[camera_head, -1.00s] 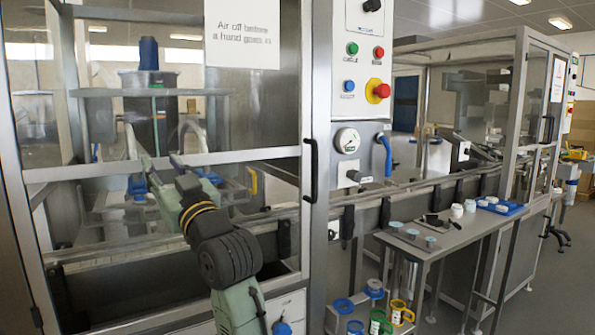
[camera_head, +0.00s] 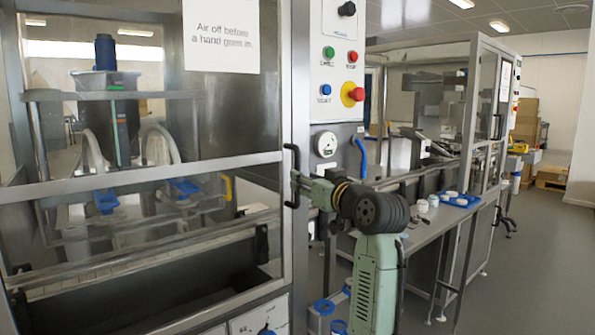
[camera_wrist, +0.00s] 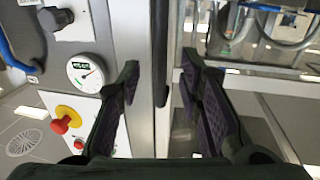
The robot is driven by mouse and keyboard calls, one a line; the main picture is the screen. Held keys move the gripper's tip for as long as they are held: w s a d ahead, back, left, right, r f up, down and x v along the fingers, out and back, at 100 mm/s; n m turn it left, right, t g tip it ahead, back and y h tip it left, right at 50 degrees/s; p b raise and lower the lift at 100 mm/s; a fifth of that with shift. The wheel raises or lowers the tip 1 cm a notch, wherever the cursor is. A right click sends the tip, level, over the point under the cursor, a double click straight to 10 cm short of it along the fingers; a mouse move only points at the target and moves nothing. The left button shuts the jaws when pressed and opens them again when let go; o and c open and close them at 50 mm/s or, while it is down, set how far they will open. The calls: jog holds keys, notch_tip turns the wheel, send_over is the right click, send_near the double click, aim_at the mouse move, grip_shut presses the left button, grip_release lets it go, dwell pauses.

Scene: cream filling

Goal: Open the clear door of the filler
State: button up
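The filler's clear door (camera_head: 155,130) is a large metal-framed pane and looks shut. Its black vertical bar handle (camera_head: 291,160) is on the right edge of the frame. My gripper (camera_head: 298,188) is at this handle, coming from the right, with its tips near the lower part of the bar. In the wrist view, the two dark fingers (camera_wrist: 160,82) are spread apart. The black handle (camera_wrist: 160,40) runs upright in the gap between them, with space on both sides. I cannot tell how deep it sits between the fingertips.
Right of the door is a control panel with a red emergency stop (camera_head: 355,94), a gauge (camera_head: 326,144) and a blue hose (camera_head: 361,157). A paper sign (camera_head: 221,36) is on the pane. A side table (camera_head: 420,235) stands beyond my arm. Open floor (camera_head: 540,270) lies right.

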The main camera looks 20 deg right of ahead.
aim_at(297, 201)
jog(key=w, duration=0.1)
jog(key=w+p, duration=0.1)
jog(key=w, duration=0.3)
jog(key=shift+a, duration=0.4)
grip_shut()
dwell(0.4)
